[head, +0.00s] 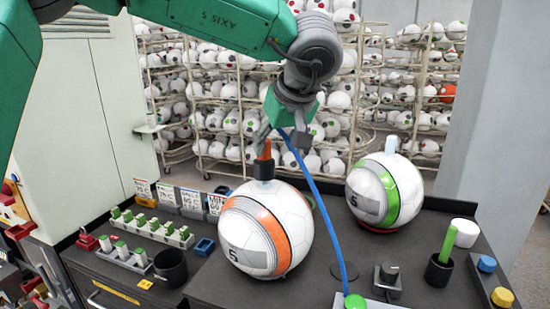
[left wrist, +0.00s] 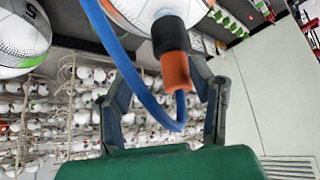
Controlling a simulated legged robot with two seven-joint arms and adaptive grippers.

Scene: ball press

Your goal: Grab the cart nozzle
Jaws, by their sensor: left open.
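The cart nozzle (head: 265,152) has an orange end and a dark collar, and stands upright on top of the white and orange ball (head: 266,230). A blue hose (head: 322,205) runs from the nozzle area down to the bench. My left gripper (head: 283,137) is open, just above and to the right of the nozzle in the head view. In the left wrist view the nozzle's orange end (left wrist: 177,72) shows between the spread fingers, with the hose (left wrist: 135,75) looping past it. I cannot tell any contact. My right gripper is not in view.
A second ball, white and green (head: 385,192), sits to the right on the dark bench (head: 205,285). Green-topped parts (head: 150,226), a black cup (head: 171,268), a knob box (head: 387,280) and a pen cup (head: 438,272) stand around. Ball racks (head: 215,110) are behind.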

